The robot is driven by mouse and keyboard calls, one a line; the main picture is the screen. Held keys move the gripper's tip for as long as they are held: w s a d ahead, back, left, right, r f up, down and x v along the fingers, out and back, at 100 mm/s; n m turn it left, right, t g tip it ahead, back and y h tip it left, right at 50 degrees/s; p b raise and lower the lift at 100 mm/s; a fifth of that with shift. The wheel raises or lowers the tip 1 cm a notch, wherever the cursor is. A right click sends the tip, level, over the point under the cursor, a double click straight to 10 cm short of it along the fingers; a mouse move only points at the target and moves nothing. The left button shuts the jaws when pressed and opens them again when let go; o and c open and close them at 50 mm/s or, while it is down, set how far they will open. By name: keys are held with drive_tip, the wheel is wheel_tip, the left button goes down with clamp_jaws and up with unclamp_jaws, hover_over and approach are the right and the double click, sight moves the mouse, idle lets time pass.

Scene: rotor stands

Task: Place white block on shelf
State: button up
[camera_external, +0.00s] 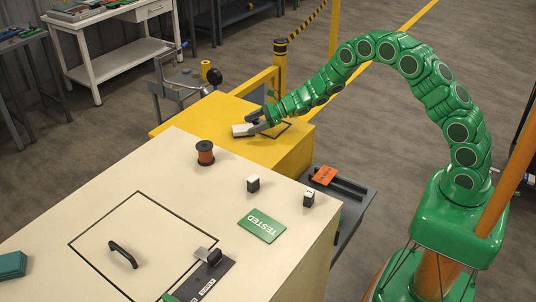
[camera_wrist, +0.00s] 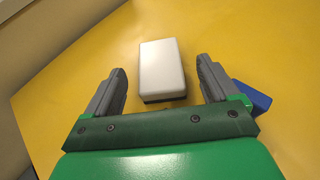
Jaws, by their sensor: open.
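The white block (camera_wrist: 162,66) lies on the yellow surface (camera_wrist: 75,80); its lower edge is dark. My gripper (camera_wrist: 161,70) is open, with one finger on each side of the block and a visible gap to both. In the outside view my gripper (camera_external: 255,122) is low over the yellow top at the block. Which surface is the shelf I cannot tell; a dark grey ledge (camera_external: 346,222) stands beside the cream bench.
A blue item (camera_wrist: 252,97) lies just right of my right finger. The cream bench (camera_external: 160,160) holds a copper spool (camera_external: 205,153), two small white-and-black blocks (camera_external: 253,184), a green TESTED plate (camera_external: 262,225) and a black handle (camera_external: 122,254). An orange piece (camera_external: 324,175) lies on the ledge.

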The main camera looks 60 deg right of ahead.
drive_tip(key=v, duration=0.7)
drive_tip(key=shift+s+d, duration=0.25)
drive_tip(key=shift+s, duration=0.1)
drive_tip(key=s+a+r+n+g+y, duration=0.1)
drive_tip(key=s+a+r+n+g, duration=0.2)
drive_tip(key=s+a+r+n, duration=0.5)
drive_tip(key=s+a+r+n+g+y, duration=0.1)
drive_tip(key=s+a+r+n+g, duration=0.4)
drive_tip(key=s, duration=0.6)
drive_tip(key=s+r+n+g+h, duration=0.1)
drive_tip(key=s+r+n, duration=0.15)
drive_tip(key=s, duration=0.55)
drive_tip(key=s+r+n+g+h, duration=0.1)
drive_tip(key=s+r+n, duration=0.15)
drive_tip(key=s, duration=0.45)
drive_tip(key=s+d+n+h, duration=0.4)
drive_tip(key=s+d, duration=0.5)
drive_tip(key=s, duration=0.3)
drive_tip(key=s+d+n+g+h, duration=0.1)
drive_tip(key=s+d+n+h, duration=0.4)
drive_tip(key=s+d, duration=0.3)
drive_tip(key=s, duration=0.4)
drive_tip(key=shift+d+r, duration=0.2)
drive_tip(key=shift+d, duration=0.2)
